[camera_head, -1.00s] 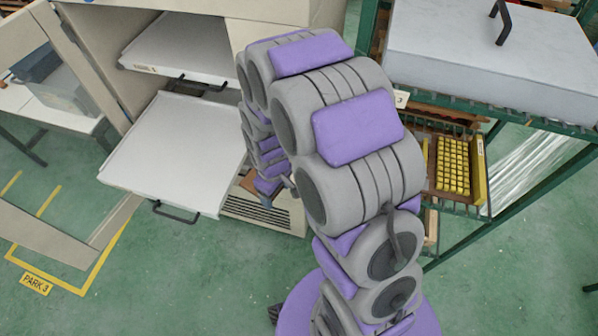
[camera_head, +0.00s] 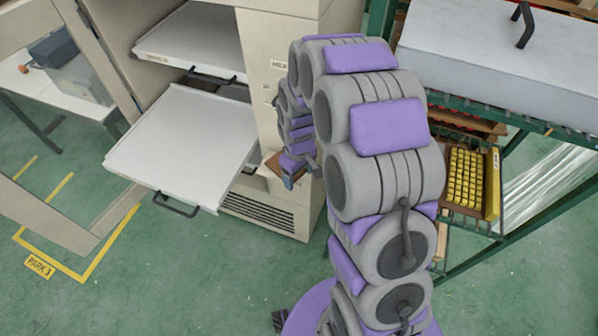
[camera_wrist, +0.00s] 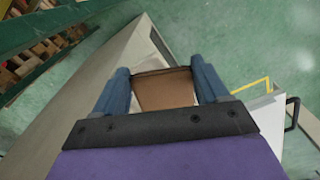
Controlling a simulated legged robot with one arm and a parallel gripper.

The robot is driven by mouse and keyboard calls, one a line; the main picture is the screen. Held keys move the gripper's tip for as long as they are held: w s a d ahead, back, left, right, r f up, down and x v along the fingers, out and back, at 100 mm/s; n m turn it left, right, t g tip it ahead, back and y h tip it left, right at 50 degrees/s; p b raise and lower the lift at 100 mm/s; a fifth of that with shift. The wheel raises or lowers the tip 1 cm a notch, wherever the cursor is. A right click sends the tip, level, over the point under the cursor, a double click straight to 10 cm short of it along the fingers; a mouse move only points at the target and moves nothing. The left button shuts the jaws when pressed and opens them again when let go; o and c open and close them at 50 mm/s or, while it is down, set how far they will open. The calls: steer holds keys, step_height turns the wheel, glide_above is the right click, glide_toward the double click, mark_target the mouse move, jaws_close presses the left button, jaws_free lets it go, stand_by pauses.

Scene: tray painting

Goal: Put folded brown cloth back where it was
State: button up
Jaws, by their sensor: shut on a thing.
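My gripper (camera_wrist: 163,88) is shut on the folded brown cloth (camera_wrist: 166,92), which shows between the two blue fingers in the wrist view. In the head view my gripper (camera_head: 290,178) is beside the front of the beige cabinet (camera_head: 285,75), right of the pulled-out lower white tray (camera_head: 185,140). A small brown patch of the cloth (camera_head: 271,164) shows just left of the gripper. My arm hides part of the area behind it. I cannot tell whether the cloth touches the cabinet.
An upper white tray (camera_head: 190,42) sits in the cabinet above the lower one. A green rack (camera_head: 520,170) at the right holds a grey lidded box (camera_head: 480,60) and a crate of yellow pieces (camera_head: 468,178). A cabinet door (camera_head: 40,215) stands open at left. Green floor is clear in front.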

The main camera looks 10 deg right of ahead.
steer(key=w, duration=0.1)
steer(key=w+a, duration=0.1)
steer(key=w, duration=0.1)
steer(key=shift+w+a+f+b, duration=0.2)
steer(key=shift+w+b, duration=0.05)
steer(key=shift+b, duration=0.05)
steer(key=d+f, duration=0.1)
steer(key=d+f+b, duration=0.1)
steer(key=f, duration=0.1)
steer(key=shift+f, duration=0.25)
steer(key=shift+w+a, duration=0.1)
steer(key=shift+a, duration=0.35)
steer(key=o, duration=0.6)
steer(key=shift+a, duration=0.25)
steer(key=o, duration=0.3)
steer(key=shift+d, duration=0.25)
steer(key=shift+o, duration=0.2)
steer(key=shift+d, duration=0.25)
